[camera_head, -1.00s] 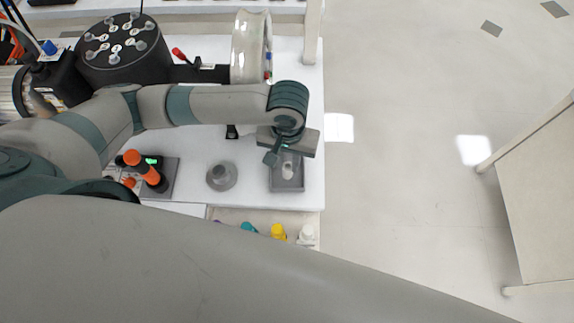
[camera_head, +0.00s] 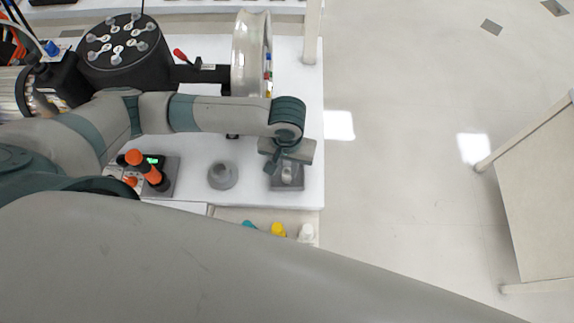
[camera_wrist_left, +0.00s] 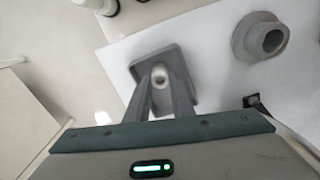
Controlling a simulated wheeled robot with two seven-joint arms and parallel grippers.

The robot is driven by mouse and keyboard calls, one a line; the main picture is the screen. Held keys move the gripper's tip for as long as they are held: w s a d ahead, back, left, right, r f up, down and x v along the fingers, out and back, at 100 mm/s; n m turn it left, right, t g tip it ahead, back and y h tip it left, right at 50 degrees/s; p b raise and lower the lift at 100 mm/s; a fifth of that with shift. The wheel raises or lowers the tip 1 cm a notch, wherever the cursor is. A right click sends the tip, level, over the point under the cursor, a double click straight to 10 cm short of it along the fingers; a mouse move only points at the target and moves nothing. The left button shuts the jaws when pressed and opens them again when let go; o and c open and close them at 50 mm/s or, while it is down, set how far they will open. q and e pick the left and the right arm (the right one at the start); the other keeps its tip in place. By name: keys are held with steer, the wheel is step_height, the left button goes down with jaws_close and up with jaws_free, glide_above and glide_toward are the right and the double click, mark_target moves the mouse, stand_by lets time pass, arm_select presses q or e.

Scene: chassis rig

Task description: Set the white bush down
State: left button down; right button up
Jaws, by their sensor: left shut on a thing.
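The white bush (camera_wrist_left: 160,77) is a small pale ring-shaped piece with a dark hole, seen end-on in the left wrist view. My left gripper (camera_wrist_left: 160,84) is shut on it, with the fingertips on either side. Both are over a shallow grey tray (camera_wrist_left: 140,67), which also shows in the head view (camera_head: 297,185). In the head view my left gripper (camera_head: 285,172) points down over this tray and hides most of the bush. I cannot tell whether the bush touches the tray floor. My right gripper is not in view.
A grey round holder (camera_head: 222,176) stands left of the tray. An orange-and-black tool (camera_head: 147,168) is further left. Yellow (camera_head: 278,229) and white (camera_head: 306,232) capped pieces stand at the near edge. A metal wheel-like ring (camera_head: 250,52) stands behind. Floor lies open right of the table.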

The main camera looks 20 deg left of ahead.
mark_target(287, 171)
arm_select(q)
steer(key=c, duration=1.6)
jaws_free()
steer(key=shift+f, duration=0.1)
steer(key=shift+c, duration=0.2)
steer(key=shift+o, duration=0.5)
steer(key=shift+r, duration=0.65)
step_height(287, 171, up, 11)
steer(key=b, duration=0.1)
steer(key=shift+b, duration=0.4)
